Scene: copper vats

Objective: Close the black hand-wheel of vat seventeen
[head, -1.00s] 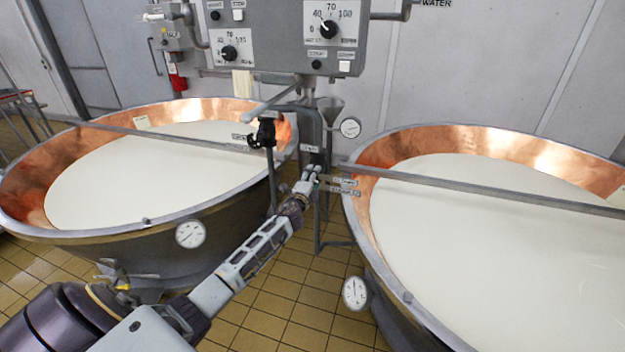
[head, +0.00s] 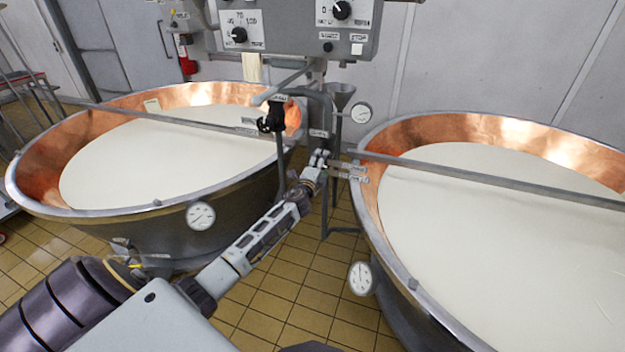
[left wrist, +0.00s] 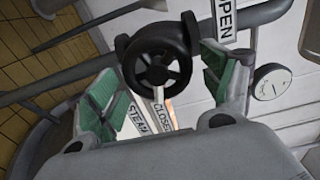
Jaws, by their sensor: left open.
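In the left wrist view a black spoked hand-wheel (left wrist: 157,68) sits between the green-padded fingers of my left gripper (left wrist: 160,88). The fingers are open, one on each side, with a gap visible around the wheel. Labels reading OPEN (left wrist: 222,20), CLOSED (left wrist: 163,118) and STEAM (left wrist: 138,118) are beside it. In the head view my left gripper (head: 319,158) is at the pipework between the two vats and hides what lies behind it. A black fitting (head: 272,116) on a pipe stands up and left of it. I cannot tell which vat number the wheel belongs to.
Copper vats full of white liquid stand at left (head: 130,200) and right (head: 395,270), with metal bars across them. A grey control box (head: 300,30) hangs above the gap. Tiled floor (head: 290,290) shows between the vats.

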